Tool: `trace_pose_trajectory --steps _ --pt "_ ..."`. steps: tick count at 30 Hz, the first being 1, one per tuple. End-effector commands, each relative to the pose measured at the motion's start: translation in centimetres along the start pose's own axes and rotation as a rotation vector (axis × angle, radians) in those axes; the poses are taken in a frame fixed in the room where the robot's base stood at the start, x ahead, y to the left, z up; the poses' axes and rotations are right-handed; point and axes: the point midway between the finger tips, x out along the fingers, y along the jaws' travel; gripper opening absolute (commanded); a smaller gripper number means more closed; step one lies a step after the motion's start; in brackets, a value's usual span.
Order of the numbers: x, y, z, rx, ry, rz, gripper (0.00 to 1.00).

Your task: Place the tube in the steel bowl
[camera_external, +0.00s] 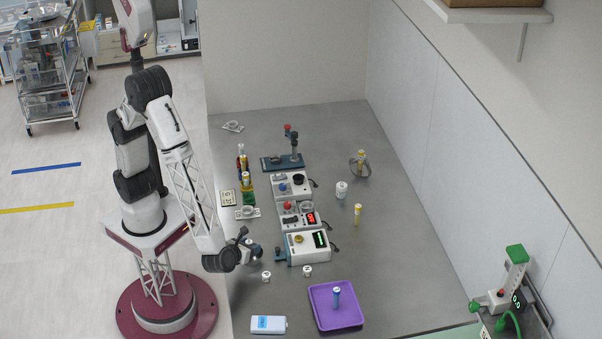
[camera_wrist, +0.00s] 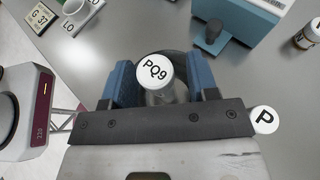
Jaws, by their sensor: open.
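My gripper (camera_external: 247,244) is low over the left part of the grey table. Another yellow tube (camera_external: 357,214) stands nearer, and a blue tube (camera_external: 336,297) stands on the purple tray (camera_external: 318,320).
Instruments with displays (camera_external: 307,246) line the table's middle, right of my gripper. A white bottle (camera_external: 341,190) and a white-blue box (camera_external: 268,324) also stand there. The right side is mostly clear.

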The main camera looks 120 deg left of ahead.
Motion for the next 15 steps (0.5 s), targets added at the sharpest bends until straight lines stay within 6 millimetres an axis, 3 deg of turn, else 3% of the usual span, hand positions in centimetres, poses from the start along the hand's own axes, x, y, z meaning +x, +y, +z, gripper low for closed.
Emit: trace_pose_trajectory --steps 15 --pt "-2.0 0.0 4.8 -0.002 0.000 -0.001 0.54"
